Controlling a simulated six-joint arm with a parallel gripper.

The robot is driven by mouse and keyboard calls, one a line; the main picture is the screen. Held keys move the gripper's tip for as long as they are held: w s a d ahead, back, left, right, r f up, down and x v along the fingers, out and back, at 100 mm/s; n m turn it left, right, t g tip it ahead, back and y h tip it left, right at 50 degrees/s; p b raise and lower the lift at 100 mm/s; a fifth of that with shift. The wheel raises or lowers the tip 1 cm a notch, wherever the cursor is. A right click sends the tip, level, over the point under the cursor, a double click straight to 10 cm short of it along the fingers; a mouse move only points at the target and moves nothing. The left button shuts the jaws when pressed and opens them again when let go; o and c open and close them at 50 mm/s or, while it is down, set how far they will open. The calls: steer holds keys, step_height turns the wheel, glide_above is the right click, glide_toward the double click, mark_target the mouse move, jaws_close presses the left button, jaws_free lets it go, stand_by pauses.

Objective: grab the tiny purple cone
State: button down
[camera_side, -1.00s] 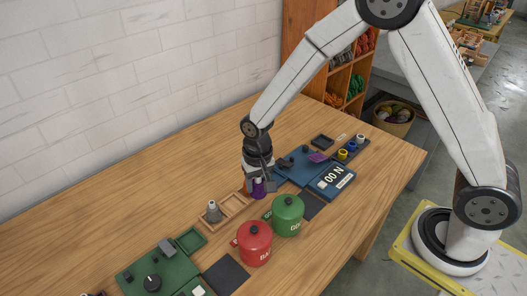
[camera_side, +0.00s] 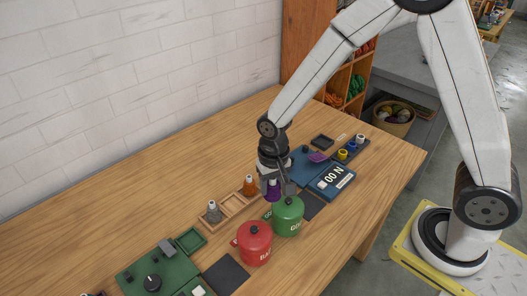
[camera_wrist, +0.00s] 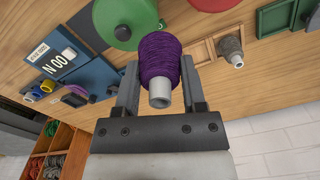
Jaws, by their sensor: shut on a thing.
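The tiny purple cone (camera_wrist: 158,62) is wound with purple yarn and has a pale core tip. My gripper (camera_wrist: 158,92) is shut on it, with one finger on each side in the wrist view. In the side view, my gripper (camera_side: 272,184) holds the purple cone (camera_side: 273,192) just behind the green pot, above the table. The cone's underside is partly hidden there by the fingers and the pot.
A green pot (camera_side: 287,217) and a red pot (camera_side: 254,244) stand in front. A blue device reading "00 N" (camera_side: 331,180) lies to the right. The table's back left is clear.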

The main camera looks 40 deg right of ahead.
steer(key=shift+r, duration=0.1)
steer(key=shift+r, duration=2.4)
steer(key=shift+w+d, duration=0.1)
